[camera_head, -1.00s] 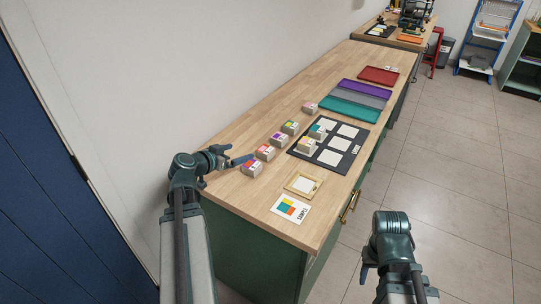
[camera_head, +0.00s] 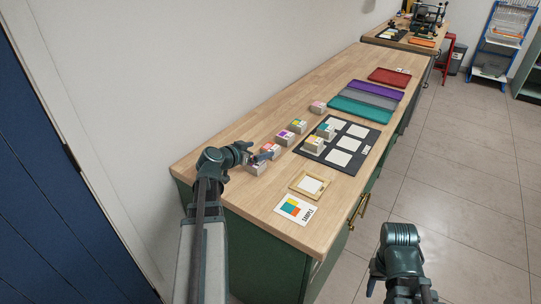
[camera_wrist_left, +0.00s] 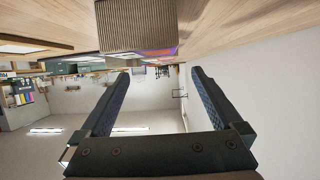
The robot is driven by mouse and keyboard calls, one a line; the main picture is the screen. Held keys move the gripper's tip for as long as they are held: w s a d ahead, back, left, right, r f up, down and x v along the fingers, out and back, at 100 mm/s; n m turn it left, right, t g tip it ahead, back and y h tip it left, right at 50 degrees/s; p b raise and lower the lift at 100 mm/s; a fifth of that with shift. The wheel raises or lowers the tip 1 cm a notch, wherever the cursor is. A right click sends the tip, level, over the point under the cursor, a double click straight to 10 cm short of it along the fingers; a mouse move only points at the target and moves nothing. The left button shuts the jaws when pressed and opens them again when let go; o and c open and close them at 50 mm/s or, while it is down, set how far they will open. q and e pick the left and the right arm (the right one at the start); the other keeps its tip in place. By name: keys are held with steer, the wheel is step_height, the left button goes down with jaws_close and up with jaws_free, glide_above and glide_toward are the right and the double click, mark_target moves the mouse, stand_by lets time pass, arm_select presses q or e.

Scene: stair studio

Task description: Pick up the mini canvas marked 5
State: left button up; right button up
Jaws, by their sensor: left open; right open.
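A row of mini canvases lies along the wall side of the counter. The nearest one (camera_head: 256,168) is partly hidden by my left gripper (camera_head: 268,156); a second (camera_head: 271,150) lies just beyond it. The number marks are too small to read, so I cannot tell which is marked 5. My left gripper is open and empty. In the left wrist view, a block with a ribbed side and coloured face (camera_wrist_left: 138,28) lies beyond the open fingertips (camera_wrist_left: 158,72), apart from them. My right gripper (camera_head: 372,282) is open at the lower right, over the floor, away from the counter.
A black mat (camera_head: 375,133) with white cards carries two blocks (camera_head: 313,145). A wooden frame (camera_head: 310,184) and a sample card (camera_head: 295,209) lie at the near end. Coloured trays (camera_head: 358,111) lie farther back. The wall bounds the counter's left side.

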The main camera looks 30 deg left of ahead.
mark_target(269, 148)
arm_select(q)
steer(key=shift+w+f, duration=0.25)
steer(key=shift+w, duration=0.4)
steer(key=shift+f+b+x, duration=0.1)
steer(key=shift+b+x, duration=0.6)
steer(key=shift+x, duration=0.6)
steer(key=shift+f+b+x, duration=0.15)
steer(key=shift+b+x, duration=0.5)
steer(key=shift+x, duration=0.65)
steer(key=shift+s+r, duration=0.1)
steer(key=shift+s, duration=0.05)
steer(key=c, duration=1.4)
